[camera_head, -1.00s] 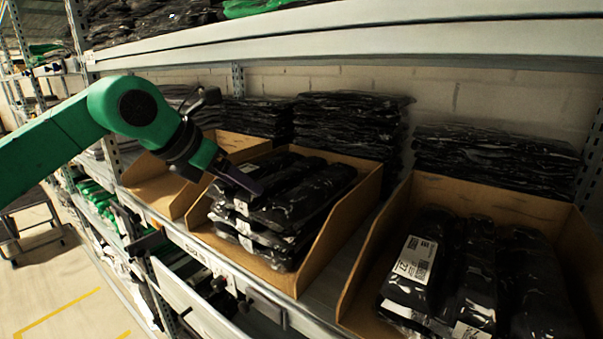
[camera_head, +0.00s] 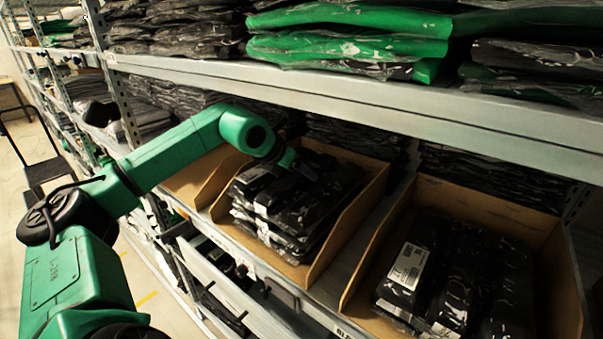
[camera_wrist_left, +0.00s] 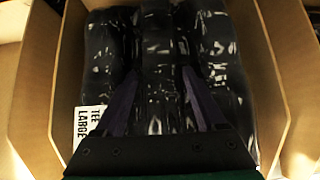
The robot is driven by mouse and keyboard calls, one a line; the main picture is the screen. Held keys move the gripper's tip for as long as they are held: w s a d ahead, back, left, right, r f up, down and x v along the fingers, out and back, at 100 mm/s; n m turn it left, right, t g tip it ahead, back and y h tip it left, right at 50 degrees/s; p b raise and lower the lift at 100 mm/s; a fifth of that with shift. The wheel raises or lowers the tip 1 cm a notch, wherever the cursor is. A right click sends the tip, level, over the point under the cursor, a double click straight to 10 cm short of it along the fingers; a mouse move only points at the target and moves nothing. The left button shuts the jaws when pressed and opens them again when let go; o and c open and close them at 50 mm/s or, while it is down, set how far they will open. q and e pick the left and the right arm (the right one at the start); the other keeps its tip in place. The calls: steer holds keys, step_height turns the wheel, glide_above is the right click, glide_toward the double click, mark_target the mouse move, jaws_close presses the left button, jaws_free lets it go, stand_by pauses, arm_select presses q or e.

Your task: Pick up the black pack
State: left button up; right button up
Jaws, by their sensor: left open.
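Black packs (camera_head: 293,195) in clear film lie stacked in an open cardboard bin on the shelf in the head view. In the left wrist view several rolled black packs (camera_wrist_left: 165,45) lie side by side below the gripper, with a white label (camera_wrist_left: 90,124) at the left reading "TEE LARGE". My left gripper (camera_head: 305,170) is over the top of this stack. In the left wrist view its two purple fingers (camera_wrist_left: 155,100) are spread apart, over the middle pack, with nothing seen gripped. Whether the fingertips touch the pack cannot be told. My right gripper is not in view.
The bin's cardboard walls (camera_wrist_left: 38,75) rise on both sides of the packs. A second bin (camera_head: 553,245) with black packs stands to the right. The shelf beam (camera_head: 350,103) above carries green and black packs (camera_head: 345,45).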

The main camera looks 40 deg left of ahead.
arm_select(q)
steer(key=shift+s+r, duration=0.1)
steer(key=shift+s, duration=0.1)
steer(key=c, duration=1)
steer(key=shift+w, duration=0.1)
jaws_close()
steer(key=shift+r, duration=0.15)
